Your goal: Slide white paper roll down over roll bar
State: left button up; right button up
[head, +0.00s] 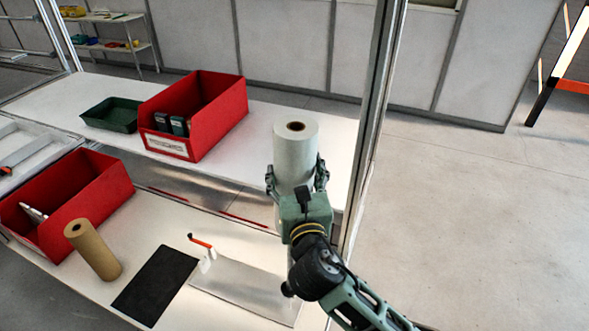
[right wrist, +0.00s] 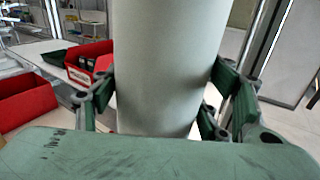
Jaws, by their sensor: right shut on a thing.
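The white paper roll (head: 296,150) stands upright, with its brown core showing at the top. It also fills the middle of the right wrist view (right wrist: 168,65). My right gripper (head: 297,175) is shut on the roll, with one finger on each side of it. The same gripper shows from behind in the right wrist view (right wrist: 160,98). The roll's lower end is hidden behind my gripper and arm in the head view. I cannot make out the roll bar; whether it is inside or under the roll is hidden. My left gripper is not in view.
A metal frame post (head: 368,130) stands close right of the roll. A red bin (head: 215,125) and green tray (head: 112,114) are on the rear shelf.

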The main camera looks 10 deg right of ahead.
jog(key=shift+a+f+b, duration=0.15)
jog(key=shift+f+b, duration=2.35)
jog(key=shift+f, duration=1.55)
notch_tip(320, 180, down, 25)
jog(key=b, duration=1.8)
jog(key=shift+w+a+f, duration=0.2)
jog(key=shift+w+a, duration=0.1)
jog(key=shift+a, duration=0.05)
jog(key=o, duration=2)
jog(key=shift+o, duration=0.8)
jog(key=shift+f, duration=0.1)
jog(key=shift+f, duration=0.1)
